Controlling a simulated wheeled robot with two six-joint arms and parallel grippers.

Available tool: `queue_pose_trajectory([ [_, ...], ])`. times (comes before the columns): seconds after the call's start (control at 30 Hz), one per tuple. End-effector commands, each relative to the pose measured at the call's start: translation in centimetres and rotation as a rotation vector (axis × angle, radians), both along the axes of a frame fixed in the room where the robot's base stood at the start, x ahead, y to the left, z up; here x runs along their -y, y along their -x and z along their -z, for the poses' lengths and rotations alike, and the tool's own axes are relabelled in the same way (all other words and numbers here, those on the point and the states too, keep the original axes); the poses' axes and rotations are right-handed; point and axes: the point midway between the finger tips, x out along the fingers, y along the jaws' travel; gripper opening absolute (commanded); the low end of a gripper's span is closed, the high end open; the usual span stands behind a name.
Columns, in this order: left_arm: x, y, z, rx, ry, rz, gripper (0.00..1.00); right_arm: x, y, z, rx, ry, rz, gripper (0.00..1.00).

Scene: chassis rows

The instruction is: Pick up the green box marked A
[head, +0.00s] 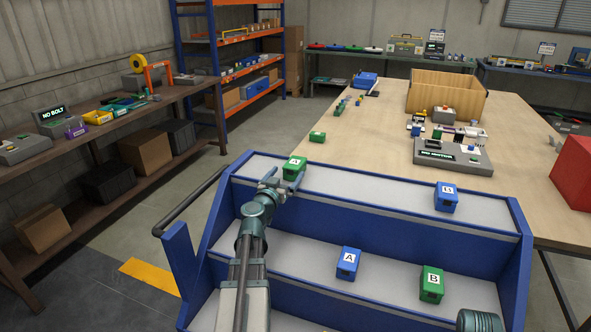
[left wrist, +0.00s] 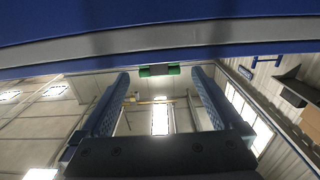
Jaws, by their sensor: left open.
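The green box marked A (head: 295,167) sits at the left end of the rack's top shelf, its white label showing. My left gripper (head: 281,180) is at the near side of this box, open, and covers part of its lower side. In the left wrist view the open fingers (left wrist: 160,76) stand apart, with a green box (left wrist: 174,70) showing between and beyond their tips; its middle looks dark. I cannot tell whether the fingers touch it. My right gripper is not in view.
The blue rack (head: 385,206) also holds a blue box (head: 446,198) top right, a blue box marked A (head: 348,262) and a green box marked B (head: 432,283) lower down.

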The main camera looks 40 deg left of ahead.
Motion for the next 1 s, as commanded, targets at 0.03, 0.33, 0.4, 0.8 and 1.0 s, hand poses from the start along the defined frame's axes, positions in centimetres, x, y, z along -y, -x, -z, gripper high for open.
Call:
queue_pose_trajectory([
  [0.03, -0.5, -1.3, 0.0, 0.000, 0.000, 0.002, 1.00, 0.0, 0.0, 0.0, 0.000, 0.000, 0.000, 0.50],
  [0.33, -0.8, -2.5, 0.0, 0.000, 0.000, 0.001, 1.00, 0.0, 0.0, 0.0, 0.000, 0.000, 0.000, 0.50],
  [0.4, -0.9, -2.9, 0.0, 0.000, 0.000, 0.001, 1.00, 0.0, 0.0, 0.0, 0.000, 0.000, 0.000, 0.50],
  [0.8, -2.3, -7.4, 0.0, -0.001, 0.001, 0.000, 1.00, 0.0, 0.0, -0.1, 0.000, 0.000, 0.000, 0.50],
  [1.0, -2.3, -7.3, 0.0, -0.001, 0.001, 0.000, 1.00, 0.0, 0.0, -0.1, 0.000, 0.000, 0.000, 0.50],
])
